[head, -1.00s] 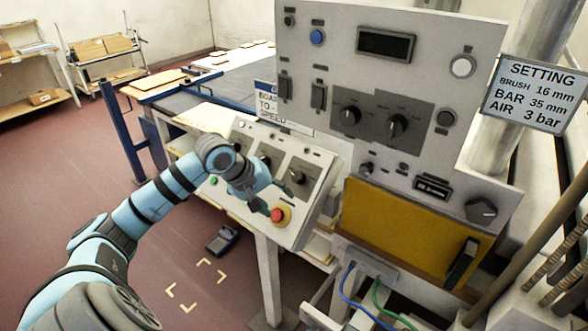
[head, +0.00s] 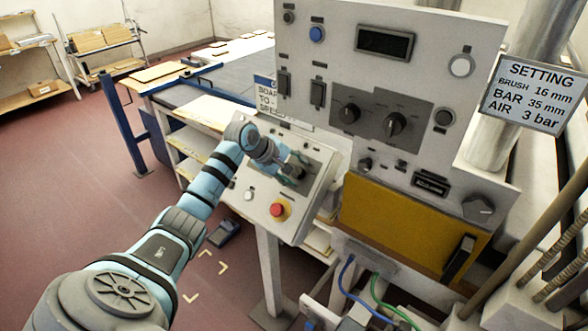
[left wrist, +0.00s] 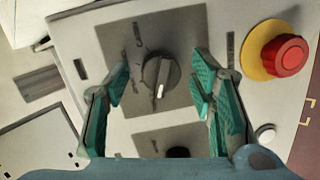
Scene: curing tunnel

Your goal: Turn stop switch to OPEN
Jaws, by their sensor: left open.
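The rotary switch (left wrist: 160,74) is a dark round knob with a pale-marked grip bar, on a dark grey plate in the left wrist view. Lettering beside it is too blurred to read surely. My left gripper (left wrist: 160,92) is open, with one green-padded finger on each side of the knob and a gap on both sides. In the head view my left gripper (head: 296,174) is over the sloping control box (head: 262,192) and partly hides the knob. My right gripper is not in view.
A red mushroom button (head: 277,210) on a yellow disc is close to the gripper; it also shows in the left wrist view (left wrist: 288,55). The upright panel (head: 425,70) with more knobs stands to the right. A yellow panel (head: 400,222) is below it.

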